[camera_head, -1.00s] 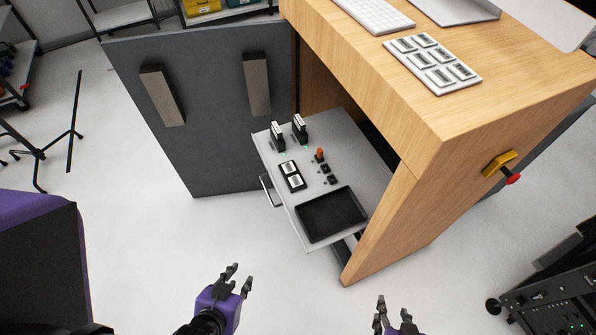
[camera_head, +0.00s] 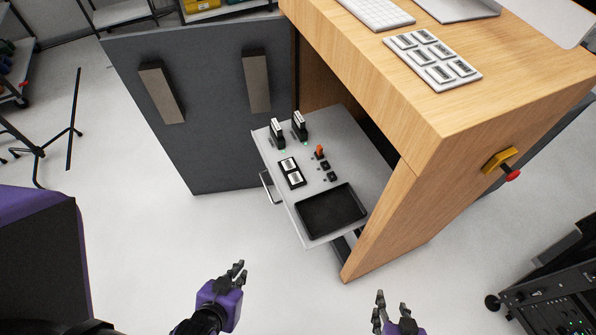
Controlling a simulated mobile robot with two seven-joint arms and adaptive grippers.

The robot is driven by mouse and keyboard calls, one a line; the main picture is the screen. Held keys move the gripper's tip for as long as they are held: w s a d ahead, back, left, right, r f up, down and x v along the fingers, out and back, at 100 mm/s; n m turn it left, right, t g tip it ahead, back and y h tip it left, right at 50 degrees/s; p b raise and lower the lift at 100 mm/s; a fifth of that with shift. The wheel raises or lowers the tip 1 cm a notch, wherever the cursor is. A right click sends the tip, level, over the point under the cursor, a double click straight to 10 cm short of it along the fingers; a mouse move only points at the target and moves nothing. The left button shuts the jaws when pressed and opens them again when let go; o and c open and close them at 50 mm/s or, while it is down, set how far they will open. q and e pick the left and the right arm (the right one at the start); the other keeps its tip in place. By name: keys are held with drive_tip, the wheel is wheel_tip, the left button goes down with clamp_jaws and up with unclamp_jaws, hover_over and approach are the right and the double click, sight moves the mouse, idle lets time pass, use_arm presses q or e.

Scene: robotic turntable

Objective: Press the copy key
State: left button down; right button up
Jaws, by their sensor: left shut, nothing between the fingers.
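A grey pull-out tray (camera_head: 262,145) extends from the wooden cabinet. On it are small dark keys (camera_head: 326,165), with another dark key (camera_head: 332,177) just nearer; which is the copy key is too small to tell. An orange-topped switch (camera_head: 320,152) stands behind them. Two upright black-and-white modules, a left one (camera_head: 277,134) and a right one (camera_head: 299,128), stand at the back with green lights by their bases. My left gripper (camera_head: 239,271) is shut and empty, in front of the tray and to its left. My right gripper (camera_head: 391,307) is open and empty at the bottom edge.
A black panel with two white labels (camera_head: 291,173) and a black bin (camera_head: 331,212) sit on the tray. Floor in front is clear.

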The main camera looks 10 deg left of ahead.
drive_tip(key=shift+s+d, duration=0.1)
drive_tip(key=shift+s, duration=0.15)
use_arm(q)
drive_tip(key=shift+s, duration=0.1)
use_arm(e)
drive_tip(key=shift+w+r, duration=0.1)
drive_tip(key=shift+w, duration=0.45)
